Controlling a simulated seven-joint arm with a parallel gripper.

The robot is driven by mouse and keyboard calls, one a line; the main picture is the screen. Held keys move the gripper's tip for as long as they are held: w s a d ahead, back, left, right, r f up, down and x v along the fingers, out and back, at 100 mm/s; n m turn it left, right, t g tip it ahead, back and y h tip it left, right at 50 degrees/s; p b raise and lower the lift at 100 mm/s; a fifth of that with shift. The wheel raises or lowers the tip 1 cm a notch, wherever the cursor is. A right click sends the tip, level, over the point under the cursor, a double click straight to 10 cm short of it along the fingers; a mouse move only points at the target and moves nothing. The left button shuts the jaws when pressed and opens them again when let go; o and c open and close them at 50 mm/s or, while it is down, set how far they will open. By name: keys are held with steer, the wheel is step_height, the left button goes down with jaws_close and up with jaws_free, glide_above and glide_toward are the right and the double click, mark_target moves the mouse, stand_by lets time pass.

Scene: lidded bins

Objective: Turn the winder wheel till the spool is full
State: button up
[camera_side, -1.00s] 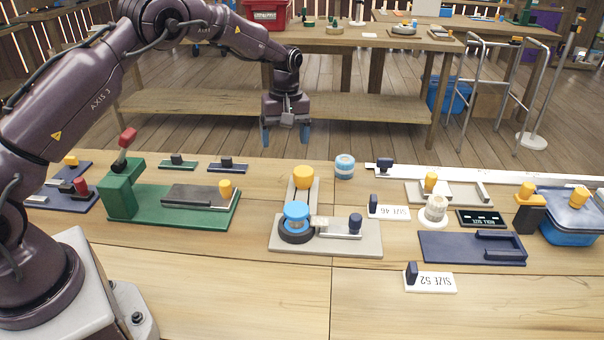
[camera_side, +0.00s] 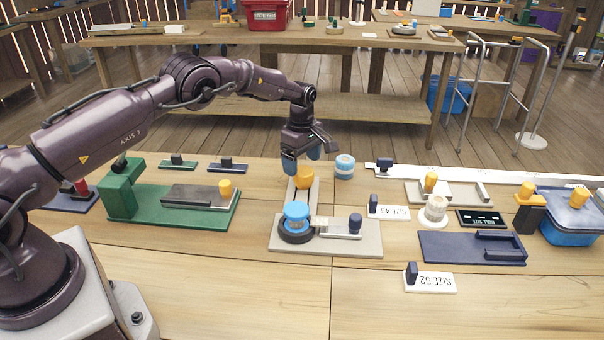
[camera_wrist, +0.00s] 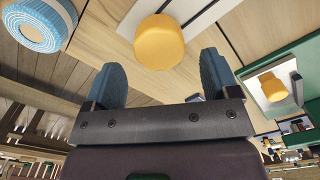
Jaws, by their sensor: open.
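A grey fixture (camera_side: 340,247) stands at the middle of the table. I cannot tell for sure which part is the winder wheel or the spool. My gripper (camera_side: 302,160) is open and empty, just above and behind the yellow knob. In the wrist view the yellow knob (camera_wrist: 159,42) shows between and beyond the two blue fingertips, apart from them.
A blue and white roll (camera_side: 344,167) stands close right of my gripper, also in the wrist view (camera_wrist: 40,24). A green fixture (camera_side: 150,205) is at left. Size cards (camera_side: 432,282), a navy tray (camera_side: 470,247) and a blue bin (camera_side: 568,228) are at right.

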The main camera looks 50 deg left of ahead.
mark_target(302, 170)
steer(key=shift+f, duration=2.15)
steer(key=shift+c, duration=0.5)
steer(key=c, duration=0.8)
steer(key=shift+m, duration=0.3)
